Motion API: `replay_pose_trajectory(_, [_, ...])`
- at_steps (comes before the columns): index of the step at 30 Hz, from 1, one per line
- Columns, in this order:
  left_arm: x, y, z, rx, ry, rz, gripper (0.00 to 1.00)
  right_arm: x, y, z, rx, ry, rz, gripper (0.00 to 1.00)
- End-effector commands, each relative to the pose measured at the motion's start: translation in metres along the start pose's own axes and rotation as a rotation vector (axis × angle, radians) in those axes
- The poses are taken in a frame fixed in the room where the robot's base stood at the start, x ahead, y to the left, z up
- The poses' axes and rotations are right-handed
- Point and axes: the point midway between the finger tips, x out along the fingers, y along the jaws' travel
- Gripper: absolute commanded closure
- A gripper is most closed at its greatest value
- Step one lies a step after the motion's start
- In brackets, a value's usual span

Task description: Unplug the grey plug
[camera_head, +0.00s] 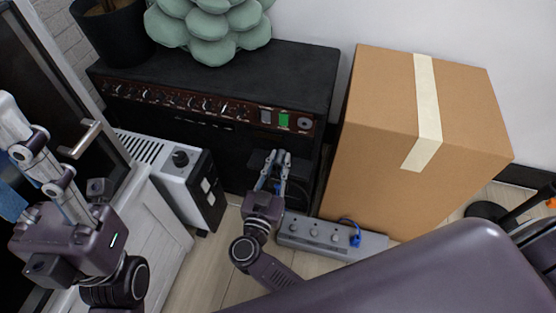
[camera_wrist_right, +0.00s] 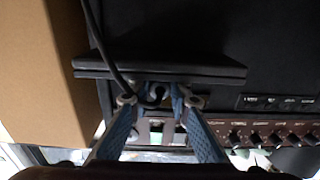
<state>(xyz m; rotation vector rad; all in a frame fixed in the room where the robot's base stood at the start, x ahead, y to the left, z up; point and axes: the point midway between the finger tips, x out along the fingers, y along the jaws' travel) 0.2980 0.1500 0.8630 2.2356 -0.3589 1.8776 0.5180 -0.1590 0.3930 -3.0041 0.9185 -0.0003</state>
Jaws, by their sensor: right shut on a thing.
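My right gripper (camera_head: 277,158) reaches to the lower right front of the black amplifier (camera_head: 231,130). In the right wrist view its two blue-padded fingers (camera_wrist_right: 160,96) are closed on a small grey piece, the grey plug (camera_wrist_right: 157,91). A black cable (camera_wrist_right: 113,68) curves down to it. The dark picture does not show whether the plug is seated in a socket. In the head view the fingers hide the plug. My left gripper (camera_head: 62,190) is at the left edge, away from the amplifier, and its fingertips are unclear.
A large taped cardboard box (camera_head: 385,140) stands right of the amplifier. A grey unit with knobs (camera_head: 325,239) and a blue piece (camera_head: 355,238) lies on the floor before the box. A white-and-black unit (camera_head: 185,175) stands at left. A green plant (camera_head: 208,30) tops the amplifier.

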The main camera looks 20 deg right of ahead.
Motion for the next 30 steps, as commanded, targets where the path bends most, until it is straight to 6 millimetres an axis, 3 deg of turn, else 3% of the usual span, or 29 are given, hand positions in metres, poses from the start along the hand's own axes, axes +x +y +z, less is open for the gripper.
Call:
replay_pose_trajectory(4, [0.0,0.0,0.0,0.0,0.0,-0.001,0.6,0.0,0.0,0.0,0.0,0.0,0.0,1.0])
replay_pose_trajectory(5, [0.0,0.0,0.0,0.0,0.0,-0.002,0.6,0.0,0.0,0.0,0.0,0.0,0.0,0.8])
replay_pose_trajectory(10, [-0.001,-0.001,0.0,0.001,-0.002,-0.004,0.6,0.0,0.0,0.0,0.0,0.0,0.0,0.62])
replay_pose_trajectory(20, [-0.003,-0.002,0.003,0.002,-0.013,-0.011,0.6,0.0,-0.001,-0.002,0.0,0.0,0.0,0.62])
replay_pose_trajectory(28, [0.008,-0.001,0.0,0.001,-0.009,-0.007,0.6,-0.005,-0.01,-0.027,0.003,-0.001,-0.001,0.62])
replay_pose_trajectory(30, [0.013,-0.001,-0.001,0.001,-0.009,-0.006,0.6,-0.006,-0.007,-0.025,-0.002,-0.003,0.0,0.62])
